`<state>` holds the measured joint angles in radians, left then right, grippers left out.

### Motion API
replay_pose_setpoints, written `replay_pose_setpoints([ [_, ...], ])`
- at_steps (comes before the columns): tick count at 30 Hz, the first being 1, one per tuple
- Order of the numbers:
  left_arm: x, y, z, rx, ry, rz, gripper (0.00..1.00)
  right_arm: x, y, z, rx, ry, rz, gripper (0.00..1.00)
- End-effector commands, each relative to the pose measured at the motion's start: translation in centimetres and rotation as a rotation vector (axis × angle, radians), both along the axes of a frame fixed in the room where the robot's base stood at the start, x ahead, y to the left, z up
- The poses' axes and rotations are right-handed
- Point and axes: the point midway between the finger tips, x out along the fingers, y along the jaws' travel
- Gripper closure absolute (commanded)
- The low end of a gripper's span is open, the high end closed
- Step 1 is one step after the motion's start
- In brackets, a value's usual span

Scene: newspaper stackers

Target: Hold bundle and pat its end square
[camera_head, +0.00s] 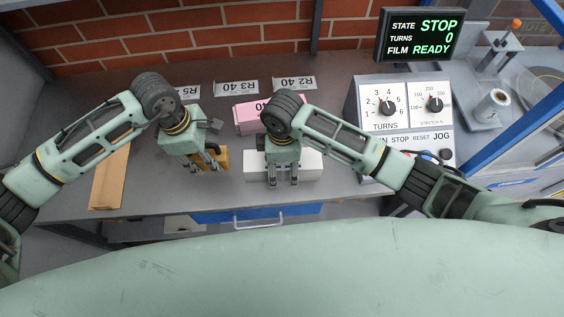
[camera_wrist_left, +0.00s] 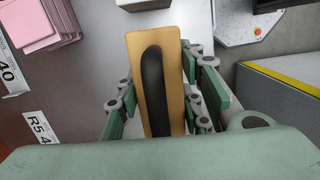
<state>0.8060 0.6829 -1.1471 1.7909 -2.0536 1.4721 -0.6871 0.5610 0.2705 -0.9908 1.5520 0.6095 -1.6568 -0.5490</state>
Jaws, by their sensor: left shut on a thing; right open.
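A white bundle (camera_head: 311,165) lies near the table's front edge in the head view; a white edge shows at the top of the left wrist view (camera_wrist_left: 143,4). My left gripper (camera_head: 212,162) is shut on a wooden block (camera_head: 222,158) just left of the bundle, apart from it. In the left wrist view the wooden block (camera_wrist_left: 174,42) has a long black handle, which is between the fingers. My right gripper (camera_head: 283,182) is open, pointing down at the white bundle, its fingers in front of part of it. I cannot tell whether they touch it.
A pink stack (camera_head: 246,117) sits behind, near labels R3 40 (camera_head: 237,87) and R2 40 (camera_head: 294,83). Brown paper (camera_head: 108,182) lies at left. A control box (camera_head: 405,105) stands at right, with a display (camera_head: 418,36) above reading STOP. A blue drawer (camera_head: 220,217) is below the front edge.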

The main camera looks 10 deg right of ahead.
Motion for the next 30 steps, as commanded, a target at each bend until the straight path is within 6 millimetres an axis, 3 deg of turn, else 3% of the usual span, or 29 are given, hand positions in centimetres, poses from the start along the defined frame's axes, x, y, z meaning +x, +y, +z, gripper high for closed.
replay_pose_setpoints([
  [8,0.0,0.0,0.1,-0.001,-0.001,0.000,1.00,0.1,0.0,0.7,-0.001,-0.002,0.000,0.25],
  [21,0.0,0.0,0.0,-0.001,-0.001,0.000,1.00,0.1,0.0,9.2,0.001,-0.003,0.001,0.25],
  [30,0.0,0.0,0.0,-0.001,-0.001,0.000,1.00,0.0,0.0,11.9,-0.001,0.000,0.001,0.25],
])
